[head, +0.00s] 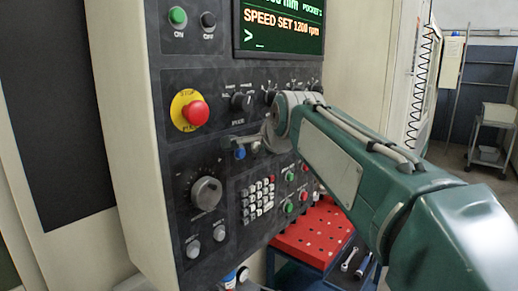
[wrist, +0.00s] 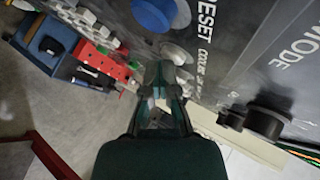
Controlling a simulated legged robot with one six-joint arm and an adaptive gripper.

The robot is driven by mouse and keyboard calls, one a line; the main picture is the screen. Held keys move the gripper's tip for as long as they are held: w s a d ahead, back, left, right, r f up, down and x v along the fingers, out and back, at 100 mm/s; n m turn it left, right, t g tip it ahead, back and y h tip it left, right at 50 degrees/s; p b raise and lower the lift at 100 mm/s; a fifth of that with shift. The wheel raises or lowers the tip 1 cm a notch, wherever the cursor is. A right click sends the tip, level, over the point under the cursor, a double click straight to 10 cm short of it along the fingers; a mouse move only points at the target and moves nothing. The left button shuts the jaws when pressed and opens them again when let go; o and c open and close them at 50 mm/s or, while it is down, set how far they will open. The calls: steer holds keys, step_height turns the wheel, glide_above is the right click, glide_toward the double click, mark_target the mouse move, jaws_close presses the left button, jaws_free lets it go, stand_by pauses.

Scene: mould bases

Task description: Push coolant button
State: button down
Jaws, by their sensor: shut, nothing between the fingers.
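The coolant button is a pale, whitish round button (wrist: 179,55) on the dark panel in the wrist view, beside partly hidden lettering that seems to start "COOL". My gripper (wrist: 162,72) is shut and empty, with its fingertips right at the near edge of this button. I cannot tell whether they touch it. A blue button (wrist: 153,13) marked RESET sits just beyond it and also shows in the head view (head: 240,153). In the head view my arm comes from the right to the panel, and the fingertips are hard to make out there.
A black knob (wrist: 268,117) is right of my gripper in the wrist view. A red perforated tray (head: 312,236) stands below.

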steer(key=shift+s+d, duration=0.5)
steer(key=shift+d, duration=0.15)
steer(key=s+d, duration=0.1)
steer(key=d, duration=0.1)
steer(key=s+d, duration=0.2)
stand_by(0.5)
stand_by(0.4)
steer(key=s+d+f+n+g+h, duration=0.1)
steer(key=s+d+f+n, duration=0.3)
steer(key=s+f, duration=0.4)
steer(key=s+d+f+n+g+h, duration=0.1)
steer(key=s+d+f+n, duration=0.3)
steer(key=s+f, duration=0.4)
steer(key=s+d+f+n+g+h, duration=0.2)
steer(key=s+d+f+n+g, duration=0.1)
steer(key=s+f, duration=0.6)
steer(key=shift+s+d+n, duration=0.65)
steer(key=shift+s+n, duration=0.15)
steer(key=shift+s, duration=0.25)
